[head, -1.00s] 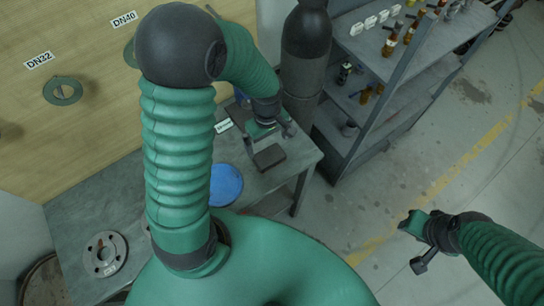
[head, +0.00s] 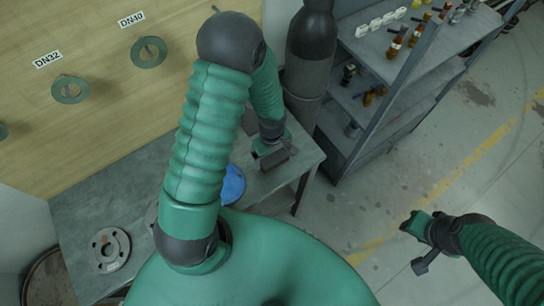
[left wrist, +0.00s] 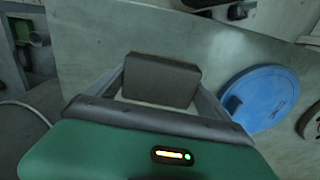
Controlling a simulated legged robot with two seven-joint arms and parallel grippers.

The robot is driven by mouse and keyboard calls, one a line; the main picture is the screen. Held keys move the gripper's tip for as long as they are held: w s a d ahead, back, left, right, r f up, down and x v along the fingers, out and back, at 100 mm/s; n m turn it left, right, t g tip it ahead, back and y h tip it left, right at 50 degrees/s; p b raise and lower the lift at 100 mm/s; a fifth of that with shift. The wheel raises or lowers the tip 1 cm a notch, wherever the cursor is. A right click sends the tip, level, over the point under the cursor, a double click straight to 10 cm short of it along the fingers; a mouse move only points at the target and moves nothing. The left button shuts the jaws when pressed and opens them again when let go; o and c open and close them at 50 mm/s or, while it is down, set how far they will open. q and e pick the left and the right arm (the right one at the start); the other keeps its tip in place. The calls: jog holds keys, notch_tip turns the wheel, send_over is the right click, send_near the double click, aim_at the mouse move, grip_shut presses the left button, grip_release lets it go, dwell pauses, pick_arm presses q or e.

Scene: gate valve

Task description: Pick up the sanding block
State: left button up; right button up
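The sanding block is a dark grey-brown block (head: 276,160) near the right end of the grey workbench in the head view. In the left wrist view the block (left wrist: 160,80) sits between the two fingertips, with a finger against each side. My left gripper (head: 272,150) is over this end of the bench and looks shut on the block. Whether the block is clear of the bench top is hard to tell.
A blue disc (head: 232,184) lies on the bench (head: 100,180) beside my left arm, and a steel flange (head: 110,249) lies at its left. A dark gas cylinder (head: 310,50) and a shelf rack (head: 400,80) with bottles stand behind. Open floor lies at the right.

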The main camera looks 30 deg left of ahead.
aim_at(272, 156)
pick_arm(q)
jog(key=c, duration=0.5)
jog(key=shift+d, duration=0.1)
jog(key=c, duration=0.3)
jog(key=shift+r+p, duration=0.3)
jog(key=shift+r, duration=0.05)
jog(key=shift+c, duration=0.2)
notch_tip(272, 156, up, 3)
jog(key=p, duration=0.2)
jog(key=shift+p, duration=0.4)
jog(key=s+d, duration=0.1)
jog(key=s, duration=0.1)
jog(key=s+d, duration=0.2)
jog(key=s, duration=0.1)
jog(key=s+d, duration=0.2)
jog(key=s, duration=0.1)
jog(key=shift+s+r, duration=0.2)
jog(key=shift+r, duration=0.2)
jog(key=s+d+p, duration=0.3)
jog(key=s+p, duration=0.2)
jog(key=p, duration=0.2)
jog(key=shift+d+r, duration=0.15)
jog(key=shift+r, duration=0.1)
